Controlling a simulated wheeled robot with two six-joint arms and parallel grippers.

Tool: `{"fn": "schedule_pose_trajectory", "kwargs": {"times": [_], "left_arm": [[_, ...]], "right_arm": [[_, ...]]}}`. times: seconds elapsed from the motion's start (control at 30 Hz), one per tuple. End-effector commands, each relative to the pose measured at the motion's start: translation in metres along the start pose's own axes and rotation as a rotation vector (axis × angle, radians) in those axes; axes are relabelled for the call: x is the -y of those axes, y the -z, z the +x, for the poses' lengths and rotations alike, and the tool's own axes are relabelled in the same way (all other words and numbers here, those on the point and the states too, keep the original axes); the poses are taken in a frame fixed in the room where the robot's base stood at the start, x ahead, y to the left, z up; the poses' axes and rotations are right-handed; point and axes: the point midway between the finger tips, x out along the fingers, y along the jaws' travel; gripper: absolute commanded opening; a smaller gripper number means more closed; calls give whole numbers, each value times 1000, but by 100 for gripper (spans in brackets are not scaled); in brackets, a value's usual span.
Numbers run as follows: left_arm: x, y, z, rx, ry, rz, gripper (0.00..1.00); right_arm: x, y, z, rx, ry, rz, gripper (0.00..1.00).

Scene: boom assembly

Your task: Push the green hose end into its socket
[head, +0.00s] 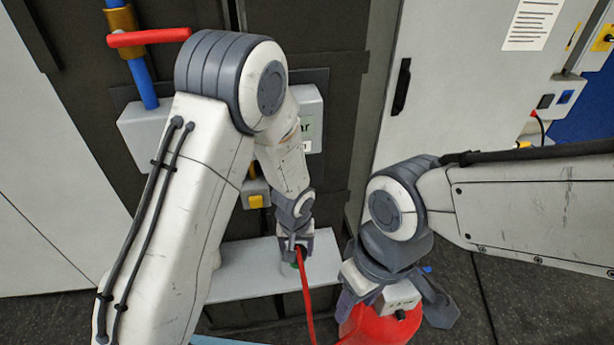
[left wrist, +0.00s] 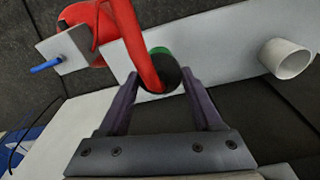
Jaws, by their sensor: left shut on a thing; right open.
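My left gripper (head: 299,246) is shut on the green hose end (left wrist: 160,52), at the grey shelf (head: 262,268). In the left wrist view, my left gripper's fingers (left wrist: 162,92) flank this round end, which has a dark face and a green rim. The red hose (head: 306,300) runs down from my left gripper in the head view and crosses the end in the wrist view (left wrist: 139,40). I cannot make out a socket under the end or how deep it sits. My right gripper (head: 396,302) is open, beside a red rounded object (head: 378,328).
A white open tube (left wrist: 287,58) stands on the shelf, apart from the hose end. A grey box (head: 145,130) and a blue pipe with a red handle (head: 150,37) are on the dark panel behind. A grey cabinet door (head: 455,85) stands at right.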

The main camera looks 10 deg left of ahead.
Motion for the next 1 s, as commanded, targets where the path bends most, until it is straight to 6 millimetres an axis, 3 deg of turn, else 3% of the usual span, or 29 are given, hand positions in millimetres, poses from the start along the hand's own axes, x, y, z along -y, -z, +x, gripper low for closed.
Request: {"fn": "schedule_pose_trajectory", "kwargs": {"times": [0.13,0.23,0.5,0.63,1.0], "left_arm": [[3,0,1,1,-1,0,17],[16,-1,7,4,-3,4,17],[81,-10,28,6,-13,44,17],[103,-16,32,2,-12,65,17],[114,-19,33,-1,-10,83,17]], "right_arm": [[0,0,1,0,0,0,50],[0,0,7,0,0,0,50],[-2,-2,30,0,0,-1,50],[-3,-2,36,0,0,-2,50],[-3,-2,36,0,0,-2,50]]}}
